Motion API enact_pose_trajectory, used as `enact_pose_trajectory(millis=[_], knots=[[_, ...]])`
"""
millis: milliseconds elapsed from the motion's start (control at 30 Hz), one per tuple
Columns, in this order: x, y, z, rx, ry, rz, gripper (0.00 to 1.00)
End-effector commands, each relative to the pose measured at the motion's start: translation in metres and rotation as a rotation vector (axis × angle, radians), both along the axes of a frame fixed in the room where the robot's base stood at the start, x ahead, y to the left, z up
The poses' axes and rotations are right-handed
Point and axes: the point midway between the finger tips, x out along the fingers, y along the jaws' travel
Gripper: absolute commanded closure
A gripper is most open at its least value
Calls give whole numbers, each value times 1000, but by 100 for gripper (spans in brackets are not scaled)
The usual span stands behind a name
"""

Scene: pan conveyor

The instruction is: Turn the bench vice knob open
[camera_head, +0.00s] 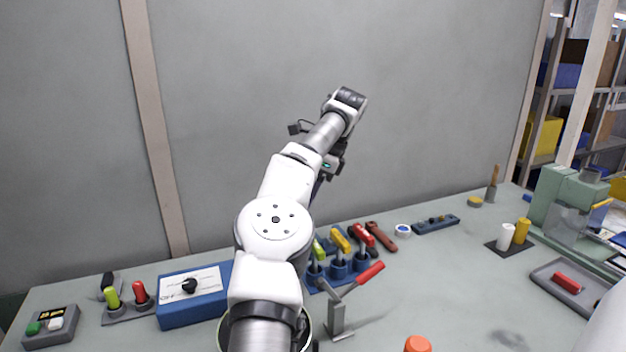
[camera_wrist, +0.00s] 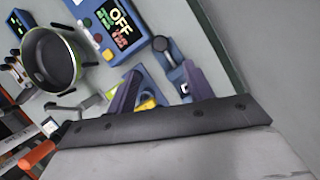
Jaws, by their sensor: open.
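In the wrist view, a blue fitting that looks like the bench vice (camera_wrist: 172,62) lies beyond my fingers, with a dark round knob (camera_wrist: 160,43) at its far end. My gripper (camera_wrist: 161,68) is open and empty, its two purple-grey fingers apart on either side of the line to the vice. The fingertips do not visibly touch the knob; their height above it is hard to judge. In the head view my arm reaches up and forward over the bench; it hides my fingertips, and I cannot make out the vice there.
A blue box (camera_head: 205,312) with a black knob stands left of my arm. A green-rimmed pan (camera_wrist: 48,62) shows in the wrist view. A red-handled clamp (camera_head: 338,318) and several coloured-handled tools (camera_head: 340,268) stand close right. A wall (camera_head: 420,90) backs the bench.

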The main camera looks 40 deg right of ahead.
Motion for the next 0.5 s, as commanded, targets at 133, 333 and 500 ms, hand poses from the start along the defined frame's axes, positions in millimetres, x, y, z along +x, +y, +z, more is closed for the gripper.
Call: enact_pose_trajectory(millis=[133,333,500], knots=[[-3,-5,16,1,-1,1,48],[-5,-7,22,2,-1,1,48],[-5,-7,21,1,0,1,48]])
